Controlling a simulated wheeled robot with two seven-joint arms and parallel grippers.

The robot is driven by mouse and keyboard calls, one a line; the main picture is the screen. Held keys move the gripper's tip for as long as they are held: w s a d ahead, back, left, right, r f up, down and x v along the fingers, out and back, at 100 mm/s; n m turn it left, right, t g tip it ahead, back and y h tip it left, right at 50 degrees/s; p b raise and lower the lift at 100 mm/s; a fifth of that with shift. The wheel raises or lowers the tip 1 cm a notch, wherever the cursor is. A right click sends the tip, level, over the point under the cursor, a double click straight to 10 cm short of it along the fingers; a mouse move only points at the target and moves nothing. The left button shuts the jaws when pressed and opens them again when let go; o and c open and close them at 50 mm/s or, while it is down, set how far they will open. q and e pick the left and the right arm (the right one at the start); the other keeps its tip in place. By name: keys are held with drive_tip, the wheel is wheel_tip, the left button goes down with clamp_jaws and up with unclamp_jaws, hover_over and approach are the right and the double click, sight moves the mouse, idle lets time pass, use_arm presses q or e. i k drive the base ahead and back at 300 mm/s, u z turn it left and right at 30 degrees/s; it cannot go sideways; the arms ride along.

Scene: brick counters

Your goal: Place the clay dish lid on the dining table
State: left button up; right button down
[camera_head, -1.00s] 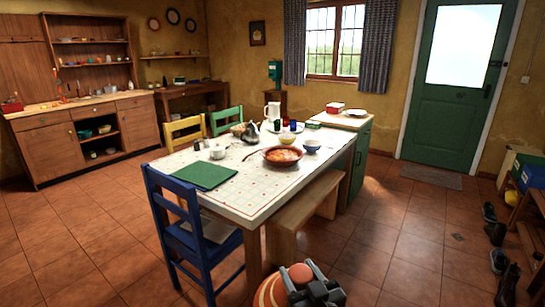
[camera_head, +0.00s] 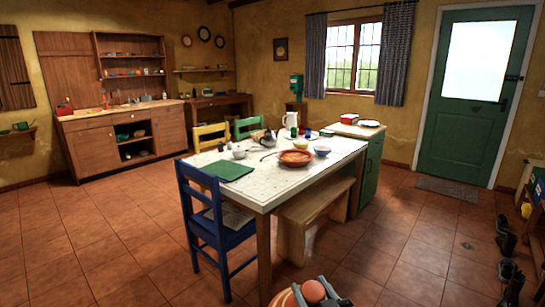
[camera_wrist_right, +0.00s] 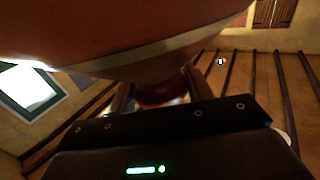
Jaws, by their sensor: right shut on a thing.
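The terracotta clay dish lid (camera_head: 284,299) is at the bottom edge of the head view, partly cut off. My right gripper (camera_head: 318,293) is shut on its round knob (camera_head: 313,291). In the right wrist view, the lid's underside or side (camera_wrist_right: 130,30), with a pale band, fills the top, and the gripper (camera_wrist_right: 160,92) closes below it. My left gripper is not in view.
A blue chair (camera_head: 215,235) stands at the left and a wooden bench (camera_head: 310,208) at the right. The table's near corner is clear.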

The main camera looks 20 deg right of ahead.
sight(270, 176)
drive_tip(key=u, duration=0.7)
drive_tip(key=i, duration=0.95)
drive_tip(key=u, duration=0.55)
drive_tip(key=i, duration=0.95)
drive_tip(key=z, duration=1.05)
drive_tip(key=i, duration=0.65)
drive_tip(key=z, duration=0.75)
